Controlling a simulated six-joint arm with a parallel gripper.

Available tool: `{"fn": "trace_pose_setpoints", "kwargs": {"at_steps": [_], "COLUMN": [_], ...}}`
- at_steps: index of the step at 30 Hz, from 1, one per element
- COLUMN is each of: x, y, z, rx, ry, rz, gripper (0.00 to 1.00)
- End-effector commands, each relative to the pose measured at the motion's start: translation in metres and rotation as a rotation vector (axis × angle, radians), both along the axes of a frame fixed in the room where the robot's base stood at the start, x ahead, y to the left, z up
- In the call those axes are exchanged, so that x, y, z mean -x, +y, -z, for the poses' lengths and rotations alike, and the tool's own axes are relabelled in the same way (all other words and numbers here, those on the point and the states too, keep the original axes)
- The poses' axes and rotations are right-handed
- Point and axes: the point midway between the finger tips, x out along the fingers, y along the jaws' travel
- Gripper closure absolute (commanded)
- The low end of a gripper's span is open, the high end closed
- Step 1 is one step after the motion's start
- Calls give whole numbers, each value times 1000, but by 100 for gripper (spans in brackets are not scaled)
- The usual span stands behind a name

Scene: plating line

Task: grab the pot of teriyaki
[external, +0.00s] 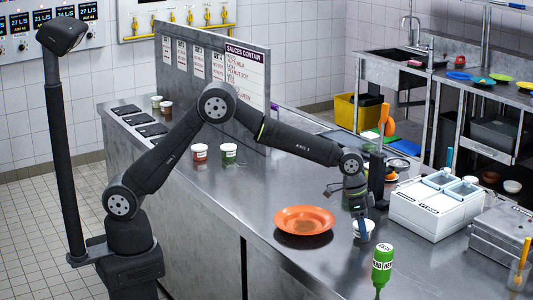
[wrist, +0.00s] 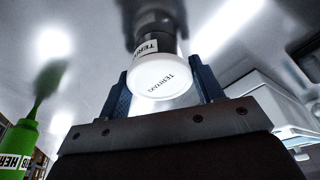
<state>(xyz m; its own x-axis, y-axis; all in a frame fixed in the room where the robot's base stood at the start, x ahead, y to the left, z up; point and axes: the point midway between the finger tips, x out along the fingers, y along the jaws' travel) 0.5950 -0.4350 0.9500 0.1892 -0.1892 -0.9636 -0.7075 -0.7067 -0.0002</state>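The teriyaki pot (wrist: 160,78) shows its white lid, printed TERIYAKI, to the wrist camera, with part of its dark body and label behind. In the external view the white-lidded pot (external: 364,229) stands on the steel counter, just right of the orange plate, partly hidden by my gripper. My gripper (external: 361,220) points down at it. In the wrist view its two blue fingers (wrist: 163,88) stand on either side of the pot. They look open, with a small gap at the right; contact is unclear at the left.
An orange plate (external: 304,227) lies close by on the left. A green squeeze bottle (external: 382,262) stands in front and also shows in the wrist view (wrist: 20,150). A white container box (external: 434,208) is to the right. Two other pots (external: 229,152) (external: 200,153) stand near the sauce board.

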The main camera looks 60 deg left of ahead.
Motion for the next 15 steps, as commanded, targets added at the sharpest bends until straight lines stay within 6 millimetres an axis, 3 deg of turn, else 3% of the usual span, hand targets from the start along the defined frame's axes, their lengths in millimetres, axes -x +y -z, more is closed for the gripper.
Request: {"fn": "trace_pose_setpoints", "kwargs": {"at_steps": [1, 3, 15], "x": [0, 0, -1], "y": [0, 0, 0], "z": [0, 0, -9], "rx": [0, 0, 2], "ry": [0, 0, -2], "rz": [0, 0, 0], "gripper": [54, 64, 64]}}
